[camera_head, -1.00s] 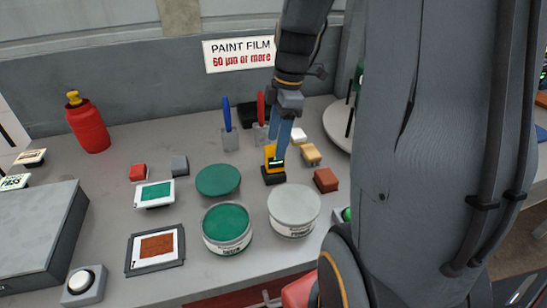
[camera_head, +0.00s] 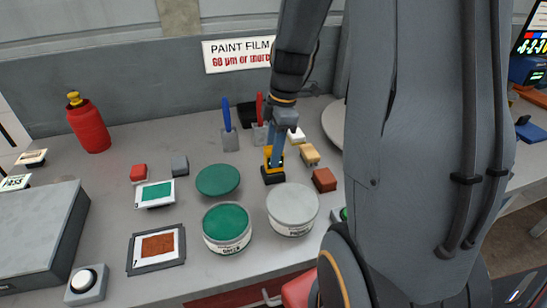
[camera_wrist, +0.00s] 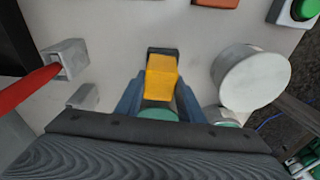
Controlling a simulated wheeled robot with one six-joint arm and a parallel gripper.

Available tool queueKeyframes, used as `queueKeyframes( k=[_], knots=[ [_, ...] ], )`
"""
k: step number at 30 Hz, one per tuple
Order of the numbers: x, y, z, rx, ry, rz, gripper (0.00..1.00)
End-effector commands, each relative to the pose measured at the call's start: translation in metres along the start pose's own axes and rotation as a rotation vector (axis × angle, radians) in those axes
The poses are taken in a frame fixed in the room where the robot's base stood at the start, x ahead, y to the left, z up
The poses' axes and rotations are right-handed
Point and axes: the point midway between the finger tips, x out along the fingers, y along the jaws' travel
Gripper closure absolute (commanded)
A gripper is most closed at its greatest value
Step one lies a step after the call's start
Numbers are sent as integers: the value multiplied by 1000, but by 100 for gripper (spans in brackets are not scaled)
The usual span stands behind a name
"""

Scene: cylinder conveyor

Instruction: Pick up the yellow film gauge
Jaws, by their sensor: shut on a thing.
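The yellow film gauge (camera_head: 269,156) stands upright on its dark base (camera_head: 273,176) on the grey table, behind the white-lidded can. My gripper (camera_head: 276,155) comes down from above with its blue fingers around the gauge. In the wrist view the yellow gauge (camera_wrist: 161,80) lies between the two fingers of my gripper (camera_wrist: 160,98), and they are shut on it. Whether its base touches the table is hard to tell. The fingers hide part of the gauge in the head view.
A white-lidded can (camera_head: 292,205) and an open green paint can (camera_head: 227,226) stand in front. A brown block (camera_head: 324,179) and a tan block (camera_head: 309,154) sit close to the right. Blue-handled (camera_head: 227,115) and red-handled (camera_head: 260,110) tools stand behind. A red bottle (camera_head: 88,124) is far left.

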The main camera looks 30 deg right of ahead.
Motion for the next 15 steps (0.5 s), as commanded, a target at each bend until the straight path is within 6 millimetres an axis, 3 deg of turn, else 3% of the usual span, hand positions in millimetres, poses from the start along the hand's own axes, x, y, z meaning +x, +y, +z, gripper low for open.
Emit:
queueKeyframes(
  k=[7,15],
  knots=[
    [-15,2,-2,-1,1,5,90],
    [-66,2,-10,0,0,6,90]
  ],
)
